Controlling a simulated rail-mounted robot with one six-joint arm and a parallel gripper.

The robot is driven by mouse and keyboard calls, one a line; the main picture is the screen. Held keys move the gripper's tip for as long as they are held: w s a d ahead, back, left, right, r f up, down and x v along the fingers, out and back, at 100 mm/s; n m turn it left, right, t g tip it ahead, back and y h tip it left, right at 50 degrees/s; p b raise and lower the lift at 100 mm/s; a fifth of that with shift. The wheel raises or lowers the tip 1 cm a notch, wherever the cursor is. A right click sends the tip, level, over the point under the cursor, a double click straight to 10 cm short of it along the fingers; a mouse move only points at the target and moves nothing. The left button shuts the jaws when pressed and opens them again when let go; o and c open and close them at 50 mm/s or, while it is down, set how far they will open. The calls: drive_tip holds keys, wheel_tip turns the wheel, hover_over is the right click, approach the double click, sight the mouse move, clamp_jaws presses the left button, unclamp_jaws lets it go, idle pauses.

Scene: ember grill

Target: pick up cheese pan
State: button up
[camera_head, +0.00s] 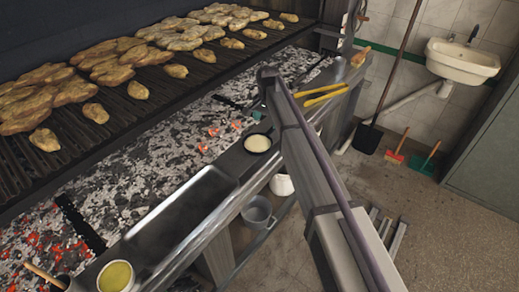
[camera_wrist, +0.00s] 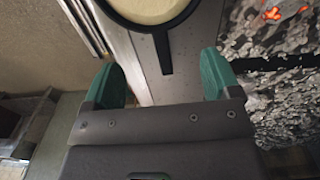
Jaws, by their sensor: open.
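The cheese pan, a small round black pan with pale yellow cheese in it (camera_head: 257,143), sits on the metal ledge in front of the coals. In the wrist view the pan (camera_wrist: 152,9) is cut off by the top edge, and its dark handle (camera_wrist: 164,52) points down toward my gripper. My gripper (camera_wrist: 162,76) is open and empty. Its two green fingers are spread to either side of the handle's line, with the handle's end between the fingertips in the picture. I cannot tell the height gap. In the head view my arm partly hides the gripper.
A metal tray (camera_head: 182,212) lies left of the pan on the ledge (camera_head: 226,165). A yellow-filled pot (camera_head: 115,277) stands at the near left. Yellow tongs (camera_head: 322,95) lie to the right. Glowing coals (camera_head: 150,150) and a food-covered grill lie behind; a grey bucket (camera_head: 257,213) is below.

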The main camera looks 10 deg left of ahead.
sight(267, 133)
wheel_tip(267, 133, down, 2)
drive_tip(key=shift+s+a+f+b, duration=0.1)
drive_tip(key=shift+b, duration=0.25)
drive_tip(key=f+b, duration=0.5)
drive_tip(key=shift+w+f, duration=0.1)
drive_tip(key=shift+w, duration=0.15)
drive_tip(key=shift+r, duration=0.25)
clamp_jaws()
